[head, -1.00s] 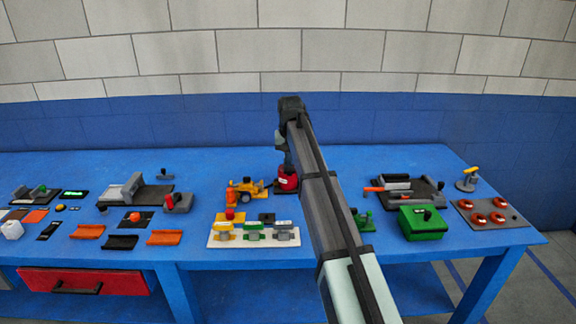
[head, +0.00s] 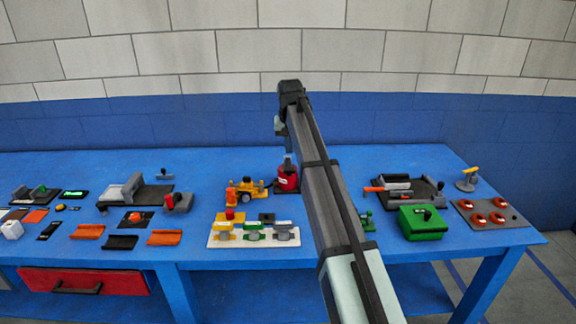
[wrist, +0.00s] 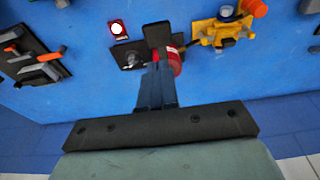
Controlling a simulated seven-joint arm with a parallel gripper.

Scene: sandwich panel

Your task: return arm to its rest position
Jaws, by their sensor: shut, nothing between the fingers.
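My arm reaches out over the blue table (head: 330,165), with its wrist raised above the back part of the table. My gripper (head: 287,157) points down near a red cylindrical object (head: 287,180) and partly overlaps it in the head view. In the wrist view my gripper (wrist: 157,40) is shut and empty, above the table. The red cylinder (wrist: 172,62) shows just behind and to the right of the fingers, partly hidden by them. I cannot tell from the frames whether the fingers touch it.
A yellow fixture (head: 247,190) stands left of the red cylinder. A white panel with colored blocks (head: 253,237) lies in front. A green box (head: 422,223) and a grey plate with red rings (head: 490,214) are at the right. Space above the table is free.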

